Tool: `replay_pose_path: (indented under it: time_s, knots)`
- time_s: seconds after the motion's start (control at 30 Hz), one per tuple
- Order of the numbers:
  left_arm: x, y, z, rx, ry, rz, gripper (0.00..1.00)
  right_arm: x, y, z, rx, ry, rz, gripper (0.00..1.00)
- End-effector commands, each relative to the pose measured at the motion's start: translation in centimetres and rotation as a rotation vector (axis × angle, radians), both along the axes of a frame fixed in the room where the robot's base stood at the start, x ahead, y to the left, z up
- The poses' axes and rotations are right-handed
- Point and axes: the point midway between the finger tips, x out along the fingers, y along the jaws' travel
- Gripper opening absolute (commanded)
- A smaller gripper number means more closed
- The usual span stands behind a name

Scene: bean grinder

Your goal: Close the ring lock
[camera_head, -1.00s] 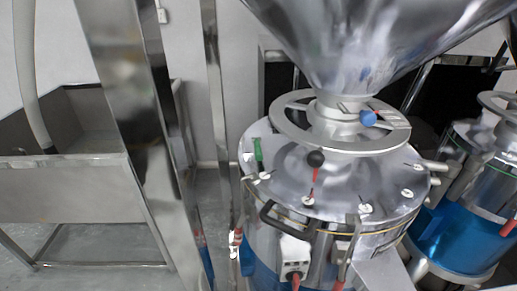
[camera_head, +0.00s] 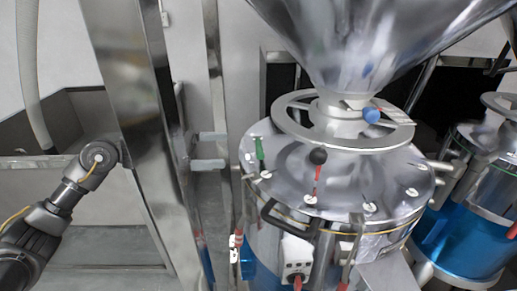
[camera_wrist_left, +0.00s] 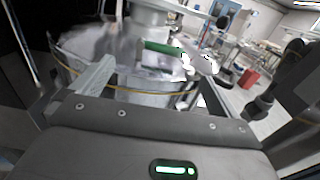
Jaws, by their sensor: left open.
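The grinder (camera_head: 335,185) stands right of centre, with a metal ring (camera_head: 345,142) around its neck. A green-handled lever (camera_head: 259,150) sits at the left edge of its lid; I cannot tell whether it is the ring lock. My left gripper (camera_head: 210,149) reaches past the steel post from the left. Its two fingers are apart and empty, left of the green lever and not touching it. In the left wrist view the green handle (camera_wrist_left: 163,48) shows beyond the open fingers (camera_wrist_left: 155,88), between them. My right gripper is not in view.
A steel post (camera_head: 140,130) hides part of my left arm. A black-knobbed red lever (camera_head: 317,170) and a black curved handle (camera_head: 275,218) are on the grinder. A large steel hopper (camera_head: 375,40) hangs above. A second blue-based machine (camera_head: 460,225) stands at right.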

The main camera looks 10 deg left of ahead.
Motion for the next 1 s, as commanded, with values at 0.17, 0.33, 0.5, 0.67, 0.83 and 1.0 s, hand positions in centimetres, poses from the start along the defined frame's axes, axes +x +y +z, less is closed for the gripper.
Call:
replay_pose_path:
  time_s: [0.17, 0.33, 0.5, 0.67, 0.83, 1.0]
  knots:
    - [-0.3, -0.2, 0.3, 0.009, -0.022, -0.011, 1.00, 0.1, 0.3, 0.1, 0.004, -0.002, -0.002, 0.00]
    - [0.1, -1.9, 0.6, 0.005, -0.020, -0.011, 1.00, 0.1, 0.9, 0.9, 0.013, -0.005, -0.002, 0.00]
    - [0.7, -5.1, 0.7, 0.005, -0.018, -0.011, 1.00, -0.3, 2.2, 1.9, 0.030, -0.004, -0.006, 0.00]
    - [1.3, -7.9, 0.6, 0.004, -0.017, -0.010, 1.00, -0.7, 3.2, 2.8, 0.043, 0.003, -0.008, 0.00]
    - [1.7, -9.9, 0.5, 0.004, -0.017, -0.008, 1.00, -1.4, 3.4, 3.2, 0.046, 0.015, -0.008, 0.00]
    - [1.9, -10.6, 0.3, 0.006, -0.018, -0.007, 1.00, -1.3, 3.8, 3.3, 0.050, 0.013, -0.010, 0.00]
